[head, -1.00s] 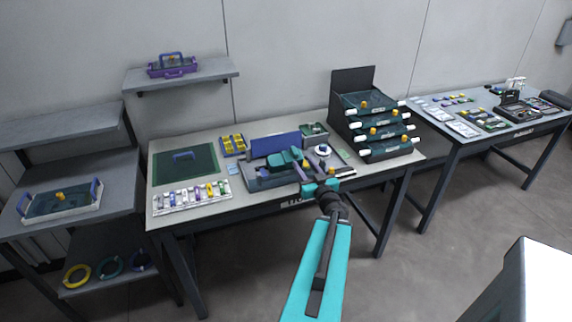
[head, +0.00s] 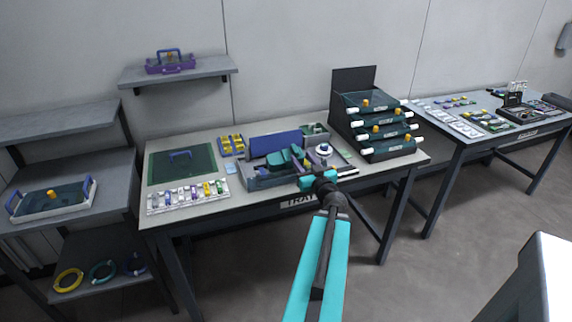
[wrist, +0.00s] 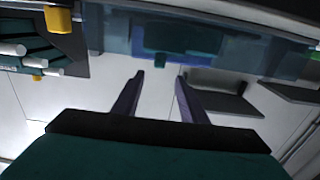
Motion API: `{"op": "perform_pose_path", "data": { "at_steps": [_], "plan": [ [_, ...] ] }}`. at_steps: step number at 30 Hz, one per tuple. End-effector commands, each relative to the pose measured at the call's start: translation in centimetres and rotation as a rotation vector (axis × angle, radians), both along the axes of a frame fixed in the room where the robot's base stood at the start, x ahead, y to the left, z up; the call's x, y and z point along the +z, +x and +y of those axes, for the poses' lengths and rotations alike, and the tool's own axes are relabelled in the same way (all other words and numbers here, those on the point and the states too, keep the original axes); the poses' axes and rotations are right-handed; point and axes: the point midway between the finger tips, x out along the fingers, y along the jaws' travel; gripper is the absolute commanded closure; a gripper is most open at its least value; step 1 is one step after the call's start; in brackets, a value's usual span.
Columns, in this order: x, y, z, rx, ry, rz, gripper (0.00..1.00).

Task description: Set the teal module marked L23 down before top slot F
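My gripper (head: 304,167) hangs over the front of the middle table, near the blue and teal machine (head: 268,168). In the wrist view its two purple fingers (wrist: 160,78) stand apart with nothing between them. Beyond the fingertips a dark teal block (wrist: 175,60) shows; I cannot tell whether it is a module or part of the machine. A white rack (head: 152,208) with several small coloured modules stands at the table's front left. No L23 mark or slot letter F is readable, so I cannot single out that module or slot.
A dark rack of stacked trays (head: 352,82) with white handles stands on the right of the table. A green mat (head: 165,158) and a yellow organizer (head: 231,145) lie to the left. A second table (head: 455,140) with small parts stands at the right.

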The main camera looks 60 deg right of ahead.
Motion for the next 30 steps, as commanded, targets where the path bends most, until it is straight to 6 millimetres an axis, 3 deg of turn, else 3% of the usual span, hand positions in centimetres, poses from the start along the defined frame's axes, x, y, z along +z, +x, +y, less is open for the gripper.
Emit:
{"op": "perform_pose_path", "data": {
  "at_steps": [30],
  "plan": [
    [-0.3, 1.3, -1.1, -0.003, -0.002, -0.001, 0.61]
  ]
}}
